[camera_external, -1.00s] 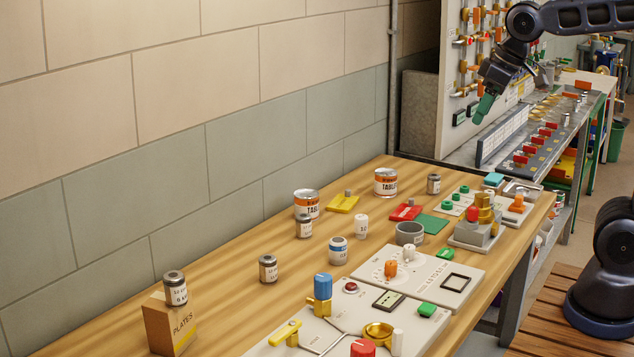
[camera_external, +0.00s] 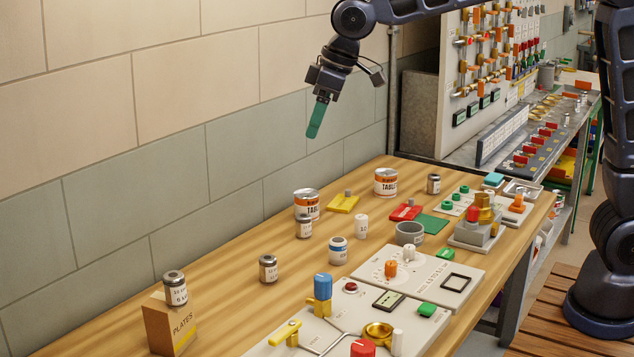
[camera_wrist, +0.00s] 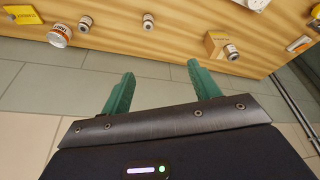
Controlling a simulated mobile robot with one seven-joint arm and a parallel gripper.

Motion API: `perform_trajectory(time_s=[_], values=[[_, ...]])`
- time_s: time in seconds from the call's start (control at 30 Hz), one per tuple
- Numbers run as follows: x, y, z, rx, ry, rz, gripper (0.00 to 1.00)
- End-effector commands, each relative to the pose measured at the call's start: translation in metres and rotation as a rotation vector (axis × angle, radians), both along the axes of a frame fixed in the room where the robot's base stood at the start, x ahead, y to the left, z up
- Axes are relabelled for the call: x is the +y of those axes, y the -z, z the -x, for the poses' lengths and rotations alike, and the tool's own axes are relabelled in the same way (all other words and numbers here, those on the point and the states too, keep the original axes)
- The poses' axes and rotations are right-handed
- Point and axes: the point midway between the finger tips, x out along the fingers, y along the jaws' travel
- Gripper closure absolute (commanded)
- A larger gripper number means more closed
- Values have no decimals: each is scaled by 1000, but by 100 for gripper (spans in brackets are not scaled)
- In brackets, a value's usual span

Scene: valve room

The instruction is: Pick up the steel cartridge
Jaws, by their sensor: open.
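Several small grey metal cartridges with white labels stand on the wooden table: one at the far end (camera_external: 433,184), one before the nearer TABLE can (camera_external: 304,226), one mid-table (camera_external: 268,268), and one on top of the PLATES box (camera_external: 174,288). I cannot tell which is the steel cartridge. The wrist view shows the cartridge near the can (camera_wrist: 86,23), the mid-table one (camera_wrist: 148,20) and the one on the box (camera_wrist: 231,50). My gripper (camera_external: 317,118) is open and empty, high above the table by the wall; its green fingers (camera_wrist: 160,72) stand apart.
The PLATES box (camera_external: 170,325) stands at the near left. Two TABLE cans (camera_external: 307,204) (camera_external: 386,182), a white cylinder (camera_external: 361,226) and a blue-banded jar (camera_external: 338,250) stand nearby. Control panels (camera_external: 420,272) fill the right side. The wall (camera_external: 250,180) borders the table's left.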

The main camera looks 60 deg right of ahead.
Motion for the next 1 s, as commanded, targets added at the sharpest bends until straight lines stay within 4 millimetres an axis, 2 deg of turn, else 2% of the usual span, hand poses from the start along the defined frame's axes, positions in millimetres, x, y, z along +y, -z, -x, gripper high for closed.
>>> perform_trajectory(time_s=[0.03,0.3,0.6,0.7,0.8,1.0], values=[[20,8,-9,5,-20,1,39],[119,48,-44,18,-119,5,39],[231,106,-61,33,-222,8,39],[261,124,-62,36,-249,8,39],[281,136,-63,38,-266,8,39],[296,148,-63,39,-280,8,39]])
